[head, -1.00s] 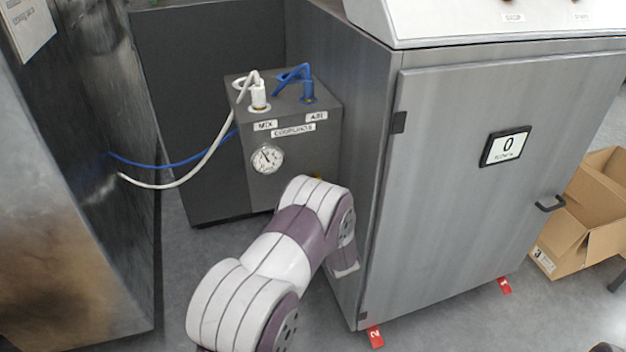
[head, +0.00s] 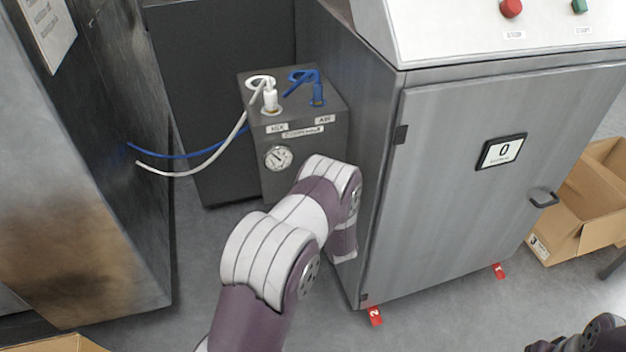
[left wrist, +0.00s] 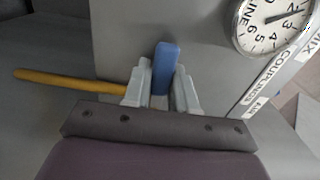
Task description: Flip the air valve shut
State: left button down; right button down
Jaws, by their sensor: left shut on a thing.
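My left gripper (left wrist: 160,92) is shut on a blue handle (left wrist: 165,66) that stands up between its fingers in the left wrist view. A yellow bar (left wrist: 70,82) runs off to the left of the fingers and ends beside the left finger. In the head view my left arm reaches down in front of the grey couplings box (head: 335,128), and hides the gripper and both of these parts. The box has a round gauge (head: 279,158), also in the left wrist view (left wrist: 275,18), and labels MIX and AIR. My right gripper is not in view.
A white hose fitting (head: 270,98) and a blue one (head: 318,92) stand on the box, with hoses running left to a metal cabinet (head: 85,200). A large grey cabinet (head: 440,210) stands close on the right. Cardboard boxes (head: 590,215) lie beyond it.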

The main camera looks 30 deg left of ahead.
pick_arm(q)
jog(key=shift+m, duration=0.3)
jog(key=c, duration=1)
grip_release()
jog(key=p+v, duration=0.2)
jog(key=v, duration=1)
jog(key=shift+s+d, duration=0.2)
jog(key=shift+s, duration=0.1)
